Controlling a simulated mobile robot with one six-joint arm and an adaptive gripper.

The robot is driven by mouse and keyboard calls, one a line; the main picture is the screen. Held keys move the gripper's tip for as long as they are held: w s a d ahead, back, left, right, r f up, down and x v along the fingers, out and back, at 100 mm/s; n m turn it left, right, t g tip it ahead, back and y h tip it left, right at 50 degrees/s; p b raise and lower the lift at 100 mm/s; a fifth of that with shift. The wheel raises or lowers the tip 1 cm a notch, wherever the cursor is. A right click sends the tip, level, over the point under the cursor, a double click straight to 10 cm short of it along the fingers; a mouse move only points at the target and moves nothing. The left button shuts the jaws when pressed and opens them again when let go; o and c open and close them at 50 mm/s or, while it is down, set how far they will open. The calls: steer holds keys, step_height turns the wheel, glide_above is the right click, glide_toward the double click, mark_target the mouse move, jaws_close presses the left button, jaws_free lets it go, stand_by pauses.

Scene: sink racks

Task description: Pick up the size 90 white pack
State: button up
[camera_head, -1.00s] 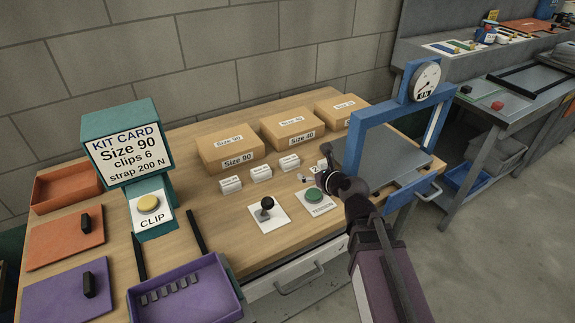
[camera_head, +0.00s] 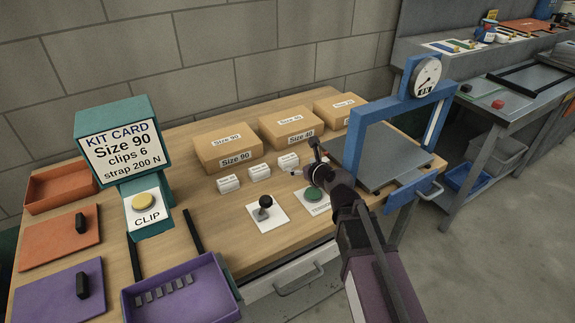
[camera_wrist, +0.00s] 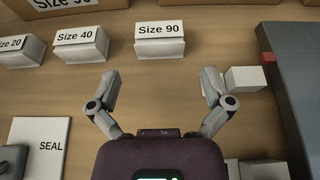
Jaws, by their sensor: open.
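The size 90 white pack (camera_wrist: 160,41) stands upright on the wooden bench in the wrist view, its printed label facing me. It is the rightmost of three labelled white packs in a row; in the head view this pack (camera_head: 288,162) is just left of my gripper (camera_head: 308,160). In the wrist view my gripper (camera_wrist: 158,84) is open and empty. Its fingers are spread either side of the pack's line, with the pack ahead of the tips and apart from them. The size 40 pack (camera_wrist: 81,45) and size 20 pack (camera_wrist: 20,50) stand to its left.
A small white block (camera_wrist: 245,79) lies close by the right finger. Cardboard boxes (camera_head: 292,129) stand behind the packs. A blue press frame (camera_head: 358,135) is to the right. The SEAL plate (camera_wrist: 40,145) with its lever is front left. The bench between fingers and pack is clear.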

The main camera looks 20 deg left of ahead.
mark_target(289, 159)
steer(key=shift+b+x, duration=0.45)
steer(key=shift+x, duration=1.3)
steer(key=shift+a, duration=0.1)
steer(key=shift+b+x, duration=0.95)
steer(key=shift+x, duration=1.6)
steer(key=shift+s, duration=0.1)
steer(key=c, duration=0.8)
steer(key=shift+c, duration=0.2)
steer(key=shift+r, duration=0.2)
